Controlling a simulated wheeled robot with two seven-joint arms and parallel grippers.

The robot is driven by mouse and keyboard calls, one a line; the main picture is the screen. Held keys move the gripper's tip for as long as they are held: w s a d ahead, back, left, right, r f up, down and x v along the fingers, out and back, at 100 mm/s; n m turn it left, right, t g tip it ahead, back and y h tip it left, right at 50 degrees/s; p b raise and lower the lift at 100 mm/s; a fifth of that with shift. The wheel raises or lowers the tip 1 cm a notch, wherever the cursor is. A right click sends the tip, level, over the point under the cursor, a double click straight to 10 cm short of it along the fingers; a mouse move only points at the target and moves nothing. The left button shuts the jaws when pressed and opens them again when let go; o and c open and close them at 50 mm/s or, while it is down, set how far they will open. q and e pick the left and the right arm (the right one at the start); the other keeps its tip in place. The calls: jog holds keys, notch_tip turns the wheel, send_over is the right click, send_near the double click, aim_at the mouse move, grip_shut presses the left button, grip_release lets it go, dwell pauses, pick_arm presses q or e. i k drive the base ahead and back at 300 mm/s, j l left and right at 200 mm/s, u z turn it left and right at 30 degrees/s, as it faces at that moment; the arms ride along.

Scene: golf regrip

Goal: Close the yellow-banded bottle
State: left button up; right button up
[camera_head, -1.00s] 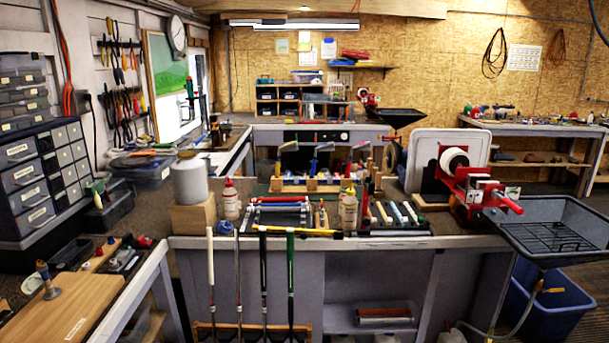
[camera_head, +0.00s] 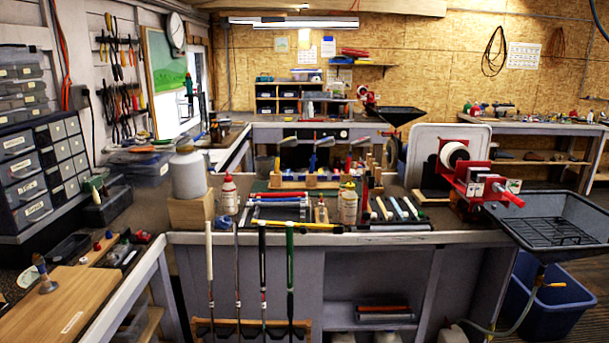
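A pale bottle with a yellowish band (camera_head: 348,206) stands upright at the middle of the workbench, behind a yellow-handled tool. Its top is small in the picture, and I cannot tell whether a cap is on it. A second white bottle (camera_head: 229,197) with a red top and a reddish label stands upright to its left. Neither of my grippers is in view, and nothing is seen touching either bottle.
A wooden block (camera_head: 192,212) bears a large white jug (camera_head: 188,175) at the bench's left. Several club shafts (camera_head: 263,280) stand against the bench front. A red vise (camera_head: 480,184) and black tray (camera_head: 555,225) are at right. Grips and tools crowd the bench top.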

aim_at(349, 198)
jog(key=i+l, duration=0.9)
jog(key=i+j, duration=0.05)
jog(key=i, duration=0.05)
